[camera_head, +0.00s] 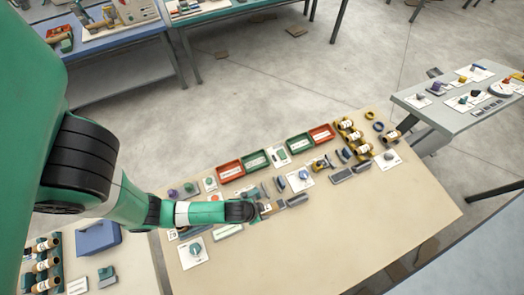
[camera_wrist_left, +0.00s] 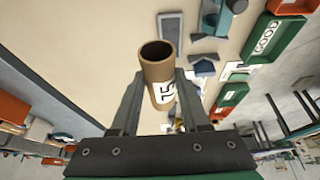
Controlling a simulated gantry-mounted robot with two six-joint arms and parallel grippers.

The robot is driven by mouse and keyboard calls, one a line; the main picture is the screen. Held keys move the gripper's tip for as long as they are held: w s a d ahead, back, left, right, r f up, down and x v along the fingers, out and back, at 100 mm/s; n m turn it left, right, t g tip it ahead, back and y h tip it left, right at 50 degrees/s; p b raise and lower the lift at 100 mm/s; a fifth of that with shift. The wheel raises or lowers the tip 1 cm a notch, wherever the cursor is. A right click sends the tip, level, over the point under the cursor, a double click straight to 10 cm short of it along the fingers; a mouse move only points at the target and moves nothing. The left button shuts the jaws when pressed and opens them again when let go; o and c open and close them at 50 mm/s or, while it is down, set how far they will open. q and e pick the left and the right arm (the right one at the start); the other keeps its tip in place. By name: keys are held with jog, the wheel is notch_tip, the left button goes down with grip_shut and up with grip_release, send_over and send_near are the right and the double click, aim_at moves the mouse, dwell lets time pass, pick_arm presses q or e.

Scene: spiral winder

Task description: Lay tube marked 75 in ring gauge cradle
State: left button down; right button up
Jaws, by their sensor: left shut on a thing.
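The tube marked 75 (camera_wrist_left: 158,68) is a brown cardboard tube with a white label, held between the fingers of my left gripper (camera_wrist_left: 157,90) in the left wrist view. Its open end points away from the gripper, and the bench shows behind it. In the head view my left gripper (camera_head: 266,208) is over the left-middle part of the beige bench, where the arm and small fixtures make the tube hard to pick out. I cannot tell for certain which small fixture is the ring gauge cradle. My right gripper is in neither view.
Red bin (camera_head: 230,171) and green bin (camera_head: 256,160) line the bench's back edge, with another such pair farther right. A rack of brown tubes (camera_head: 352,136) stands at the right. Grey trays (camera_head: 342,176) lie mid-bench. The bench front (camera_head: 350,225) is clear.

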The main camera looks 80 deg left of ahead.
pick_arm(q)
jog(key=shift+w+a+f, duration=0.2)
jog(key=shift+w+f, duration=0.1)
jog(key=shift+f, duration=0.05)
jog(key=w+a+f+b, duration=0.1)
jog(key=a+f+b, duration=0.1)
jog(key=a, duration=0.1)
jog(key=w+a+f+b, duration=0.1)
jog(key=a+f+b, duration=0.2)
jog(key=a, duration=0.1)
jog(key=w+a+f+b, duration=0.2)
jog(key=a+f+b, duration=0.1)
jog(key=a, duration=0.1)
jog(key=shift+a+f, duration=0.15)
jog(key=shift+f, duration=0.05)
jog(key=shift+a, duration=0.25)
jog(key=f+b, duration=0.3)
jog(key=shift+w+a+f+b, duration=0.2)
jog(key=shift+a+f+b, duration=0.1)
jog(key=shift+a, duration=0.1)
jog(key=shift+f, duration=0.4)
jog(key=shift+r, duration=0.15)
jog(key=shift+f+b, duration=0.6)
jog(key=shift+c, duration=2)
grip_release()
